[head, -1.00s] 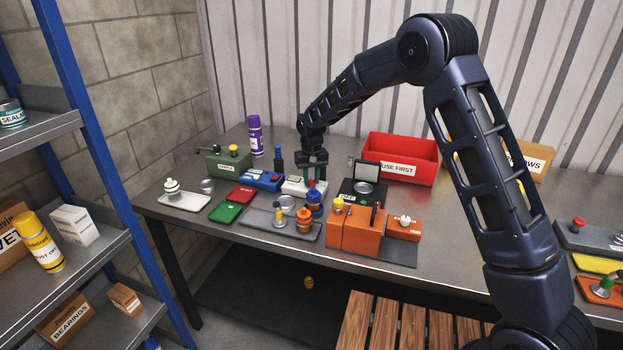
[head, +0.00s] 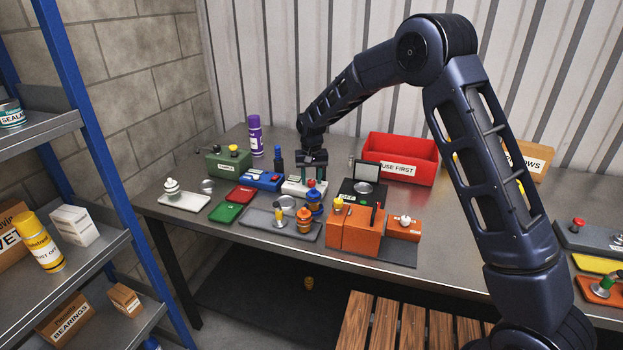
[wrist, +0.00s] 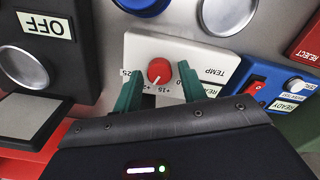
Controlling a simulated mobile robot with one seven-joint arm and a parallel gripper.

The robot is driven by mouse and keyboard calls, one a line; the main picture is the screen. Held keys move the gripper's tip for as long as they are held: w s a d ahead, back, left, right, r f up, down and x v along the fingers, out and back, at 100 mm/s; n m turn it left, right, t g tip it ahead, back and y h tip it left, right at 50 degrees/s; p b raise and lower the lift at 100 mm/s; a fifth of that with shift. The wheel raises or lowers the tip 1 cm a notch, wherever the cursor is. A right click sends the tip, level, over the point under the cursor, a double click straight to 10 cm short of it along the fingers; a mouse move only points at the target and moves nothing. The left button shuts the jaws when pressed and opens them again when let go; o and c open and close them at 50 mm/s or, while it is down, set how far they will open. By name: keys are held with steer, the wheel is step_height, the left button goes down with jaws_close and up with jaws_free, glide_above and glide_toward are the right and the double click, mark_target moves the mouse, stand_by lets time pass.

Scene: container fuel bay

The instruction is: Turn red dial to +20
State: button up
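The red dial (wrist: 160,71) sits on a white box (wrist: 143,45) labelled TEMP, upside down in the wrist view. A white pointer mark shows on the dial's lower edge, near printed numbers; +15 is legible, and others are partly hidden by the fingers. In the head view the red dial (head: 311,183) shows on the white box (head: 293,187). My gripper (wrist: 160,76) is open, with one green finger on each side of the dial and visible gaps between. It also shows in the head view (head: 311,176), just above and behind the dial.
A blue box (wrist: 270,88) with a red switch stands beside the white box. A dark box (wrist: 65,28) labelled OFF is on the other side. A red bin (head: 425,155) stands behind to the right. Orange boxes (head: 354,230) and a blue knob (head: 313,203) are in front.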

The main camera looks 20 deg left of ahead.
mark_target(312, 181)
steer(key=shift+o, duration=0.2)
step_height(312, 181, up, 11)
stand_by(0.6)
steer(key=shift+d, duration=0.1)
steer(key=s+d+r+m+t, duration=0.1)
steer(key=d+r, duration=0.4)
steer(key=d, duration=0.6)
steer(key=d+r+y, duration=0.1)
steer(key=d+r, duration=0.5)
steer(key=d, duration=0.6)
steer(key=s+d+r+m+t, duration=0.1)
steer(key=d+r, duration=0.4)
steer(key=d, duration=0.6)
steer(key=s+d+r+m+t, duration=0.1)
steer(key=s+d, duration=0.4)
steer(key=d, duration=0.2)
steer(key=s+d+r+m, duration=0.1)
steer(key=s+d, duration=0.3)
steer(key=d, duration=0.3)
steer(key=s+d+f+m+t+h, duration=0.1)
steer(key=s+d+f, duration=0.3)
steer(key=s+d, duration=0.6)
steer(key=s, duration=0.4)
steer(key=shift+d+f+t, duration=0.2)
steer(key=shift+t, duration=0.1)
